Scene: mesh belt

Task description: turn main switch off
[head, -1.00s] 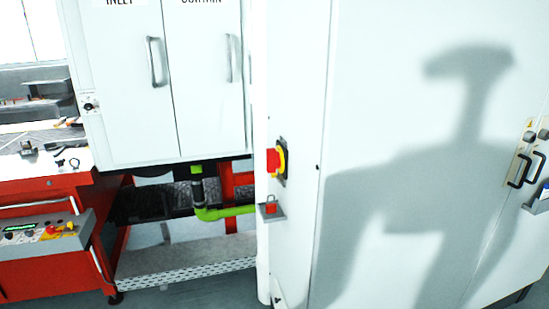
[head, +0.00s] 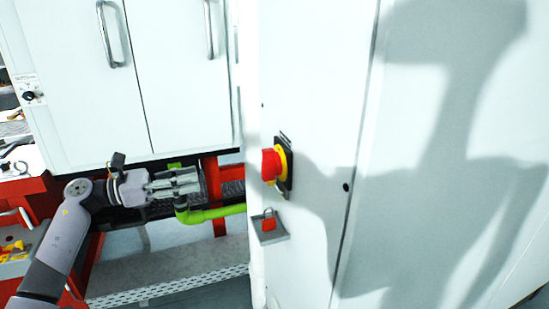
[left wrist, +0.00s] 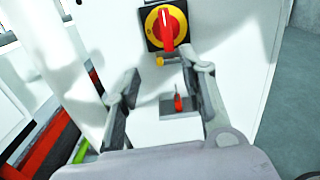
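The main switch (head: 272,165) is a red rotary handle on a yellow disc with a black plate, on the narrow side of the white cabinet. In the left wrist view the switch (left wrist: 166,28) shows at the top, its red handle pointing roughly up and down. My left gripper (head: 200,183) is left of the switch in the head view, apart from it and pointing right. In the left wrist view its two fingers (left wrist: 163,75) are spread wide with nothing between them, and the switch appears beyond them. My right gripper is not in view.
A small grey holder with a red padlock (head: 268,222) is fixed below the switch. It also shows between the fingers in the left wrist view (left wrist: 178,103). A green pipe (head: 215,213) and red frame lie left of the cabinet. White doors with handles (head: 113,35) stand behind my left arm.

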